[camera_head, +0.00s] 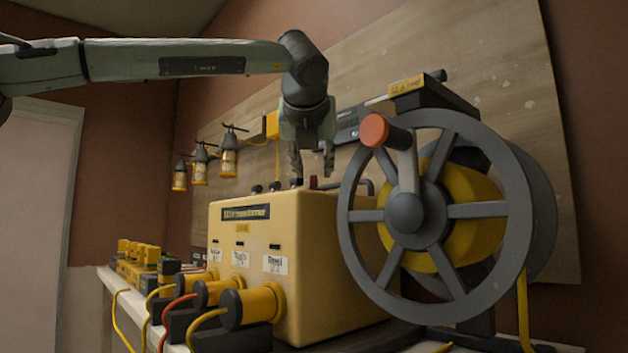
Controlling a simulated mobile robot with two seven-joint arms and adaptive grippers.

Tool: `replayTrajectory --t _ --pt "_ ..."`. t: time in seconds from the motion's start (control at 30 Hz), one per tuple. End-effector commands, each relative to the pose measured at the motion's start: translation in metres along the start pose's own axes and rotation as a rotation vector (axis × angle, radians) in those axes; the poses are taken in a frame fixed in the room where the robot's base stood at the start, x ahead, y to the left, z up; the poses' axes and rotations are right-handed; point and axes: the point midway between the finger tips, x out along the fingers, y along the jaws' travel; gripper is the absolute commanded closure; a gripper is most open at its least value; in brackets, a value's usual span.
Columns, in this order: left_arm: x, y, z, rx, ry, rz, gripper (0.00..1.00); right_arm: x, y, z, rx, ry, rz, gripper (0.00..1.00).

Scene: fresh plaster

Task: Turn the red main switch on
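A small red switch (313,182) stands on top of the yellow transformer box (331,245). My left gripper (313,175) comes from above and points down over the box top. Its two fingers are apart, and the red switch shows between their tips. I cannot tell whether a finger touches the switch, or which way the switch is set. Several small dark knobs (275,186) sit on the box top to the left of the red switch. My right gripper is not in view.
A large grey cable reel (512,210) with a red-orange crank knob (374,130) stands close at the right. Yellow plugs (248,305) with cables are at the box's front. Small lamps (199,165) hang from the wooden board (492,70) at the back.

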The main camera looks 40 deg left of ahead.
Motion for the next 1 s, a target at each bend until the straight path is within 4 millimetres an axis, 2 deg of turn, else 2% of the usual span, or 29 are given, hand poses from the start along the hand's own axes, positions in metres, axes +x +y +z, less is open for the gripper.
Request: replayTrajectory --t 0.1,0.3,0.63,0.9,1.0 --pt "0.021 0.000 -0.001 0.000 0.002 0.000 0.66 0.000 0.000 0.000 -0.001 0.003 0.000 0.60" --pt "0.043 0.000 0.000 0.000 0.001 -0.002 0.66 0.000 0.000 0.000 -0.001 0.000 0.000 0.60" --pt "0.047 0.000 0.000 0.000 0.000 -0.002 0.66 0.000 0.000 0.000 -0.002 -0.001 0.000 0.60" --pt "0.047 0.000 0.000 0.000 0.000 -0.002 0.99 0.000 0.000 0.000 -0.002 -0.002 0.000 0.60" --pt "0.047 0.000 0.000 0.000 0.000 -0.002 1.00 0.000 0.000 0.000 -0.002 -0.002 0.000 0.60"
